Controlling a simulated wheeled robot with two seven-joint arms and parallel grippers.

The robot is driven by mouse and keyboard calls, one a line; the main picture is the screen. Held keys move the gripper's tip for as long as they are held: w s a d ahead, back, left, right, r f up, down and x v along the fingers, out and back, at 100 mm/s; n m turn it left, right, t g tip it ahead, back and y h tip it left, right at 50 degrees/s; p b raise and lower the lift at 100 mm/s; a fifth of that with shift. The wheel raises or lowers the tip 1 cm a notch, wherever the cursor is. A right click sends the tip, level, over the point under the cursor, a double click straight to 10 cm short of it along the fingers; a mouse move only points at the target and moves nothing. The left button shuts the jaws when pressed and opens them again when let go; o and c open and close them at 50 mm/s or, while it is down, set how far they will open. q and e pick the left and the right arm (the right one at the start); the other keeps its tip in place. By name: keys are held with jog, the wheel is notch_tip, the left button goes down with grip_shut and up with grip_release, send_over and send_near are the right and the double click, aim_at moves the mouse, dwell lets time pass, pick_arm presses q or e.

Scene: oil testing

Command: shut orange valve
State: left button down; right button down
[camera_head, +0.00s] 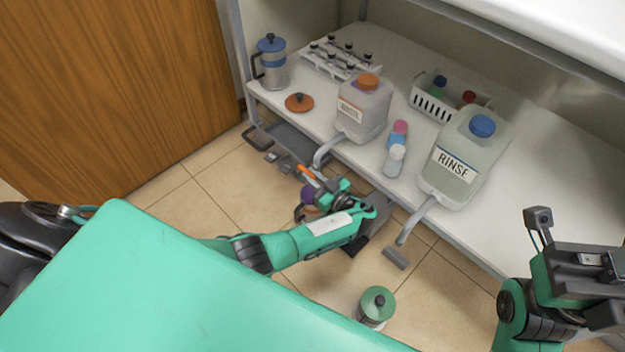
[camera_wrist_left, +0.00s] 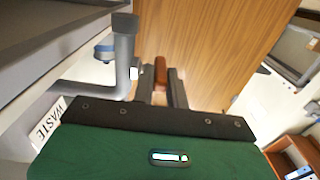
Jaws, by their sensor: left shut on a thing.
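The orange valve handle (camera_head: 307,172) is at the end of the grey spout (camera_head: 325,151) of the jug with the orange cap (camera_head: 365,103). My left gripper (camera_head: 302,171) is at this handle, below the shelf's front edge. In the left wrist view the orange handle (camera_wrist_left: 160,72) stands between the two fingers (camera_wrist_left: 160,90), and the gripper is shut on it. The grey pipe (camera_wrist_left: 123,60) rises just left of the fingers. A WASTE label (camera_wrist_left: 47,122) shows at the left. My right gripper (camera_head: 575,250) is at the far right, apart from the valve; its finger opening is unclear.
The RINSE jug (camera_head: 463,160) with its own spout (camera_head: 418,215) stands on the shelf. A blue-lidded canister (camera_head: 271,65), vial rack (camera_head: 340,60), white basket (camera_head: 435,105) and bottles (camera_head: 395,157) share it. A green-lidded container (camera_head: 375,305) and a purple-topped one (camera_head: 308,197) are lower down.

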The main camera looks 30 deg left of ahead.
dwell(0.4)
pick_arm(q)
jog(key=c, duration=1.7)
grip_release()
jog(key=v, duration=0.7)
jog(key=shift+s+d, duration=0.15)
jog(key=shift+d, duration=0.15)
